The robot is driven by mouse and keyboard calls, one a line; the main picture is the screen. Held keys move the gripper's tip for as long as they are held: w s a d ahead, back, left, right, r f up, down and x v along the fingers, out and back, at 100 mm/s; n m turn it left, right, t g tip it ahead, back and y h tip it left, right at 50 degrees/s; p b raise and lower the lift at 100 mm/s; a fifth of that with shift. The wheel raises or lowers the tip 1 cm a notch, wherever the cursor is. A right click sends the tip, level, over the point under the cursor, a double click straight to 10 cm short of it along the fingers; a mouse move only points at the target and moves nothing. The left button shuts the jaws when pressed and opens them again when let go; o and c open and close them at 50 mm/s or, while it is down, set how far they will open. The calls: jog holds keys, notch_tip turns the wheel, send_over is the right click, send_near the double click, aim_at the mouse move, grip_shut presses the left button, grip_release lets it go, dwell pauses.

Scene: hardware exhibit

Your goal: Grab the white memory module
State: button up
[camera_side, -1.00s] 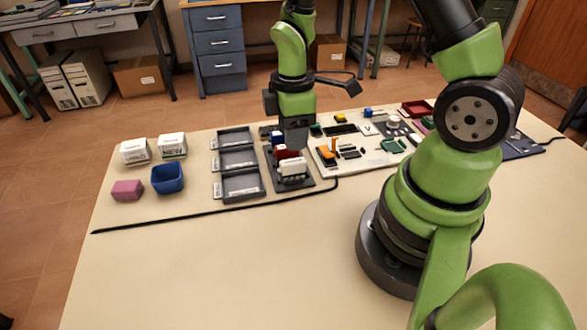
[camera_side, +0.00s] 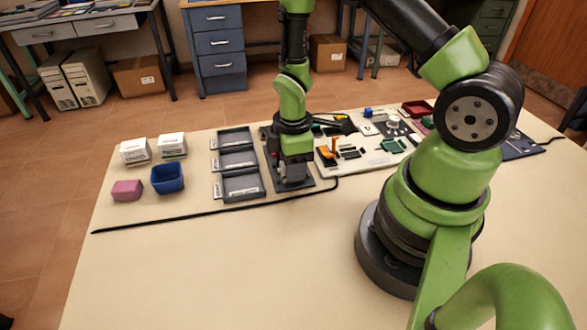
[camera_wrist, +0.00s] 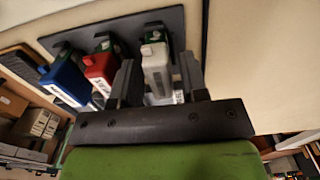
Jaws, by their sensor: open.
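The white memory module (camera_wrist: 155,55) stands in a dark rack (camera_wrist: 170,18), to the right of a red module (camera_wrist: 101,72) and a blue module (camera_wrist: 66,78) in the wrist view. My gripper (camera_wrist: 158,74) is open, with one finger on each side of the white module. I cannot tell whether either finger touches it. The left finger is in the gap between the red and white modules. In the side view, my gripper (camera_side: 293,172) is low over the rack (camera_side: 300,187) and hides the modules.
Grey trays (camera_side: 240,186) stand left of the rack, then a blue cup (camera_side: 167,179), a pink block (camera_side: 127,190) and white boxes (camera_side: 172,146). A white board (camera_side: 370,158) with parts lies right. A black cable (camera_side: 215,213) crosses in front. The front table is clear.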

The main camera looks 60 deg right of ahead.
jog(key=c, duration=0.7)
jog(key=shift+r, duration=3.25)
jog(key=shift+o, duration=1)
jog(key=shift+c, duration=0.9)
